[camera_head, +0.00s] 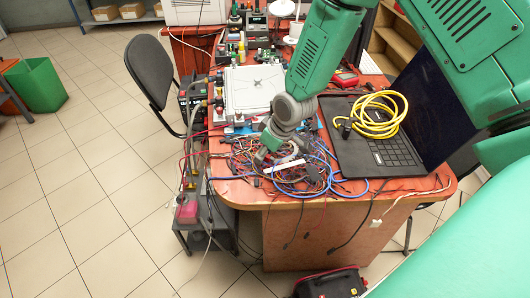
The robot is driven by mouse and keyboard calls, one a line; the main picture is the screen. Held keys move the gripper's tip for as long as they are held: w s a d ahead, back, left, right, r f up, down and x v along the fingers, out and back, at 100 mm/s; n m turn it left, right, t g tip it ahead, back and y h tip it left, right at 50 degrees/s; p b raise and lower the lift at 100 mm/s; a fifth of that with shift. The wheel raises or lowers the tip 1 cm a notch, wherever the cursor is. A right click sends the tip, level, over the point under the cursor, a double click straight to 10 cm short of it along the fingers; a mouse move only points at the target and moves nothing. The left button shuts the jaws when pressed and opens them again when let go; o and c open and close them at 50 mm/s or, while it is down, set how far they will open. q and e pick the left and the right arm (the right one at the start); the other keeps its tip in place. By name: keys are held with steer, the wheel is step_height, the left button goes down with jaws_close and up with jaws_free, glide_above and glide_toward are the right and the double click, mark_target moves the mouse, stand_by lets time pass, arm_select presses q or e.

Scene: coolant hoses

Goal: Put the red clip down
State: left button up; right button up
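My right gripper (267,151) hangs from its grey wrist over the near left part of the table, just above or touching a tangle of wires. Its fingers are small and blend with the wires, so I cannot tell whether they are open or shut, or whether they hold anything. I cannot make out a red clip for certain; red wires show among the tangle (240,160). My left gripper is not in view.
A laptop (390,153) with a coiled yellow cable (372,116) lies right of the gripper. A light grey box (252,92) stands behind the wires. The orange-red table (240,194) has cables hanging over its front edge. A black chair (150,68) stands left.

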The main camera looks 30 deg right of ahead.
steer(key=shift+a+r, duration=0.1)
steer(key=shift+a, duration=0.2)
steer(key=shift+s+r, duration=0.15)
steer(key=shift+r, duration=0.35)
arm_select(q)
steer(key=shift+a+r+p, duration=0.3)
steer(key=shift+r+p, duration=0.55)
steer(key=shift+p, duration=0.1)
arm_select(e)
steer(key=v, duration=1.1)
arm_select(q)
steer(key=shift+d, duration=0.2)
arm_select(e)
steer(key=shift+d, duration=0.2)
steer(key=shift+f, duration=0.1)
